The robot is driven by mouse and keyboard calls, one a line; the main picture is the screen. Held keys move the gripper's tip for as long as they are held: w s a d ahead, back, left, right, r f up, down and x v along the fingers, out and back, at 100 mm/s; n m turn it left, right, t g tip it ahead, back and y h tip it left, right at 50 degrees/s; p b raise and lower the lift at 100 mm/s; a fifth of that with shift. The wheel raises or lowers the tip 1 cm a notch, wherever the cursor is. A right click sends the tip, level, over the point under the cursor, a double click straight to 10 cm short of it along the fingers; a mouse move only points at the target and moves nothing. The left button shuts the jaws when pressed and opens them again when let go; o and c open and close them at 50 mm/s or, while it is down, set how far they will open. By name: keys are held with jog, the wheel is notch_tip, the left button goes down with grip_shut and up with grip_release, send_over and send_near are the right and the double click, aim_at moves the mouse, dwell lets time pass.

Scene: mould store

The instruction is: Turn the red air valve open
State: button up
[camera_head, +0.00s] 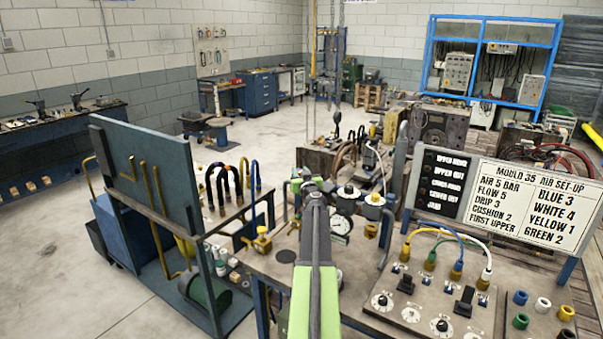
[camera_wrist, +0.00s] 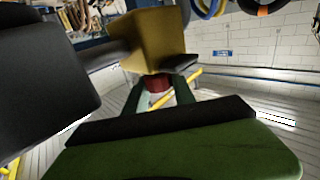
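My gripper (camera_head: 306,184) is at the far end of my green and grey arm, over the bench beside the pressure gauge (camera_head: 341,224). In the wrist view, green and black gripper parts fill the foreground, and a large dark grey block blurs the left side. A yellow block (camera_wrist: 160,40) stands close in front. A small dark red cylinder (camera_wrist: 158,83) shows just below it, between two green uprights; it may be the red air valve. I cannot tell whether my gripper touches it or how far its fingers are apart. In the head view my arm hides that spot.
A control panel (camera_head: 410,317) with knobs and coloured hoses stands at right, below the set-up board (camera_head: 536,204). A yellow fitting (camera_head: 262,241) sits on the bench left of my arm. A rack with a blue-grey back panel (camera_head: 148,170) stands at left. The floor behind is open.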

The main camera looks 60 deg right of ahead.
grip_shut()
jog(key=shift+d+n+t+y, duration=0.25)
jog(key=shift+n+t+y, duration=0.65)
jog(key=shift+y, duration=0.2)
jog(key=shift+n+t+y, duration=0.7)
jog(key=shift+n+y, duration=0.2)
jog(key=shift+y, duration=0.3)
jog(key=shift+a+n+t+y, duration=0.3)
jog(key=shift+n+y, duration=0.2)
jog(key=shift+y, duration=0.2)
jog(key=o, duration=0.8)
grip_release()
jog(key=v, duration=1.7)
jog(key=shift+s+a, duration=0.1)
jog(key=shift+s, duration=0.1)
